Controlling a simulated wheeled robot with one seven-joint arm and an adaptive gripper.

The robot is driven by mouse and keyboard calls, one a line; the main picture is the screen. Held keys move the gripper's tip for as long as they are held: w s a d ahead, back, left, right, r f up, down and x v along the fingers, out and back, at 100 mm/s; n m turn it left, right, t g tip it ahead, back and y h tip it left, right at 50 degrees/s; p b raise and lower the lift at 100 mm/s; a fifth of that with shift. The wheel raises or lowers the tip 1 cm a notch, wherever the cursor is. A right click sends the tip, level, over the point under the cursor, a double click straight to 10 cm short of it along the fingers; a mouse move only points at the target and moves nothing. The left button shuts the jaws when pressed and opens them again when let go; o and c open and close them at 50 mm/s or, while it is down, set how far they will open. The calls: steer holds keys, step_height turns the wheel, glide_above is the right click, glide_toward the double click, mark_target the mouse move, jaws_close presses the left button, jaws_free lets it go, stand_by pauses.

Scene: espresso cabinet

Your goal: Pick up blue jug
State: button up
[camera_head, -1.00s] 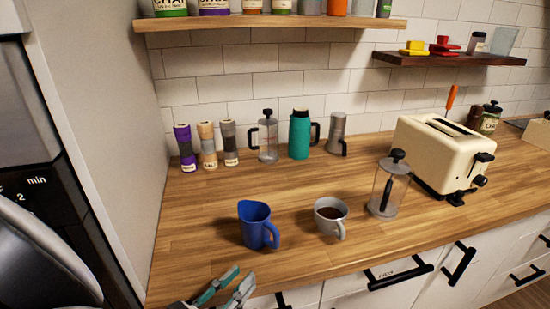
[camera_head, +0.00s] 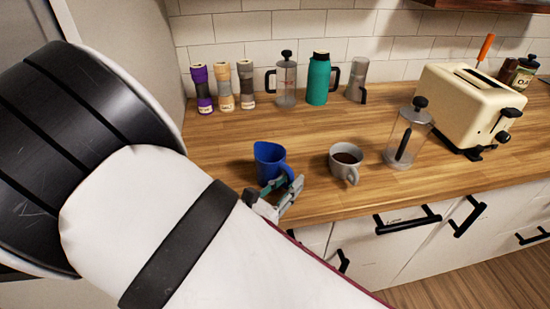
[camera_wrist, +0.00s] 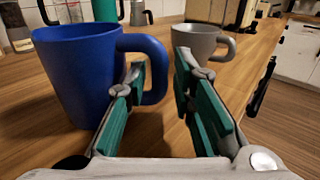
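The blue jug (camera_head: 269,158) stands upright near the front of the wooden counter, its handle facing the front right. In the wrist view the jug (camera_wrist: 78,75) fills the left side, with its handle (camera_wrist: 157,70) reaching towards the middle. My gripper (camera_head: 288,181) is at the jug's front right side. In the wrist view my gripper (camera_wrist: 160,85) is open. The left finger overlaps the handle's opening, and the handle's outer part appears between the fingers. I cannot tell whether a finger touches the jug.
A grey mug (camera_head: 346,161) with dark liquid stands close to the right, just beyond my right finger in the wrist view. A glass press (camera_head: 408,136) and a cream toaster (camera_head: 470,103) are farther right. Shakers, another press and a teal flask (camera_head: 318,80) line the wall.

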steer(key=shift+w+d, duration=0.35)
steer(key=shift+w, duration=0.25)
jaws_close()
steer(key=shift+r, duration=0.25)
